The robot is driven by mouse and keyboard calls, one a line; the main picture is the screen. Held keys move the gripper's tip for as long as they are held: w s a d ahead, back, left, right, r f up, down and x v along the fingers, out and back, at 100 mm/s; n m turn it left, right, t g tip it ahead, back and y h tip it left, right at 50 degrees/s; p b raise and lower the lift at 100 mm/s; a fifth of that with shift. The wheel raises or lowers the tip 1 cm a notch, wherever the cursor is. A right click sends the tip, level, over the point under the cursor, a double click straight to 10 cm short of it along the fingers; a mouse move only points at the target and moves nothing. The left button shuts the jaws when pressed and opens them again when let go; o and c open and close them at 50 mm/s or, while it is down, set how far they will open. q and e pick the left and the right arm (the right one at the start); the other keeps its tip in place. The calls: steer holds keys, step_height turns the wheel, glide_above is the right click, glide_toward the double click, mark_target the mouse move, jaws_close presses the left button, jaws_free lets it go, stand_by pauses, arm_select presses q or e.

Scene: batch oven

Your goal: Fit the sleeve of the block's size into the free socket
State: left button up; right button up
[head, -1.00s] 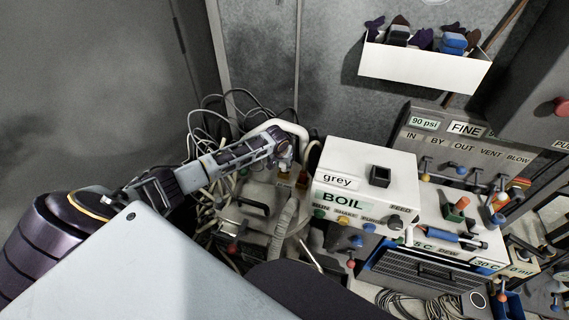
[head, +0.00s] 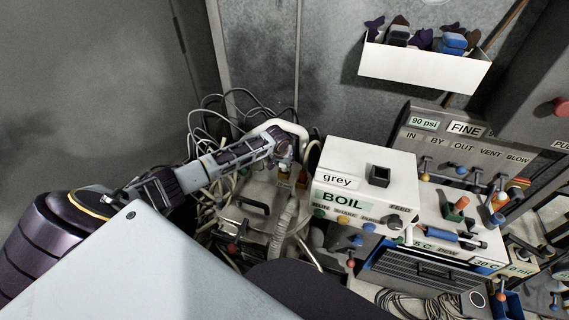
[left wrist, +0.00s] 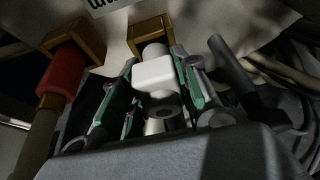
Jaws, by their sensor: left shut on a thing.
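My left gripper (head: 286,163) reaches in at the left side of the white BOIL box, and it also shows in the left wrist view (left wrist: 157,80). Its green-padded fingers are shut on a white sleeve-like piece (left wrist: 155,72) with a round, open near end. A brass bracket (left wrist: 152,30) stands just beyond the piece; I cannot tell if the piece sits in it. A second brass bracket (left wrist: 82,38) at the left holds a red-collared pipe (left wrist: 62,75). A dark block (head: 379,176) sits on top of the BOIL box (head: 340,160). I cannot tell which opening is the free socket.
Loose cables (head: 215,125) crowd around the gripper. A dark rod (left wrist: 232,65) stands close right of the fingers. A grey panel (head: 450,135) with valves stands at the right. A white wall bin (head: 420,68) holds several dark and blue items.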

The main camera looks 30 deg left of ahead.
arm_select(q)
steer(key=shift+f, duration=0.75)
stand_by(1.4)
steer(key=o, duration=1.1)
steer(key=shift+f, duration=0.15)
steer(key=shift+r, duration=0.25)
steer(key=v, duration=1.1)
steer(key=shift+s+r, duration=0.25)
steer(key=shift+s, duration=0.05)
steer(key=shift+d, duration=0.1)
step_height(320, 180, up, 9)
steer(key=p, duration=0.9)
steer(key=shift+r+p, duration=0.45)
steer(key=shift+r, duration=0.1)
